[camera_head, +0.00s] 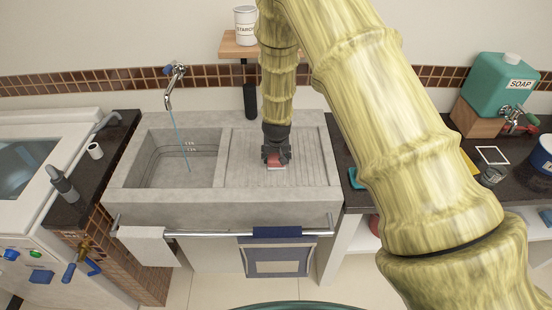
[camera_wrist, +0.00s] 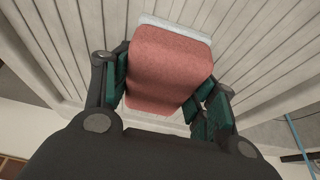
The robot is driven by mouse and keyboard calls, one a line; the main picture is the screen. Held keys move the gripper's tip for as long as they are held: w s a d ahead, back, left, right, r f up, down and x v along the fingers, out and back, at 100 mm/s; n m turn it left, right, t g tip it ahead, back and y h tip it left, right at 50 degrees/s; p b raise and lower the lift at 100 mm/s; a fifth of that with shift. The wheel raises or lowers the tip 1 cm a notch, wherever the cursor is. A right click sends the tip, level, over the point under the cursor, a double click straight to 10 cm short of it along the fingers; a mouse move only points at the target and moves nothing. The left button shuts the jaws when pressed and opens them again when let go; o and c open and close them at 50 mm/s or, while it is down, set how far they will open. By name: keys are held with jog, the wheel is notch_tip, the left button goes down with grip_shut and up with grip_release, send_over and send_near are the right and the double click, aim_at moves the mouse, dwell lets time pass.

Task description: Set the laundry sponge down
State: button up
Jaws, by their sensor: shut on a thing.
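The laundry sponge (camera_wrist: 168,68) is a reddish-pink block with a pale layer along its far edge. In the wrist view it sits between the dark-green finger pads of my gripper (camera_wrist: 160,90), which is shut on it. In the head view my gripper (camera_head: 276,155) points down over the ribbed drainboard (camera_head: 310,165) of the grey stone sink, and the sponge (camera_head: 277,167) shows as a small red patch beneath it. The sponge is close over the ribbed surface; I cannot tell whether it touches.
The sink basin (camera_head: 165,175) with a running tap (camera_head: 172,88) lies left of the drainboard. A rail (camera_head: 200,234) with towels runs along the front. A teal soap dispenser (camera_head: 503,83) stands on the right counter. A small shelf (camera_head: 238,46) holds a starch can. The drainboard around the sponge is clear.

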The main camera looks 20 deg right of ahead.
jog(key=shift+w+f, duration=0.15)
jog(key=shift+a+f, duration=0.1)
jog(key=o, duration=0.9)
jog(key=shift+r, duration=0.2)
jog(key=b+v, duration=0.4)
jog(key=v, duration=0.8)
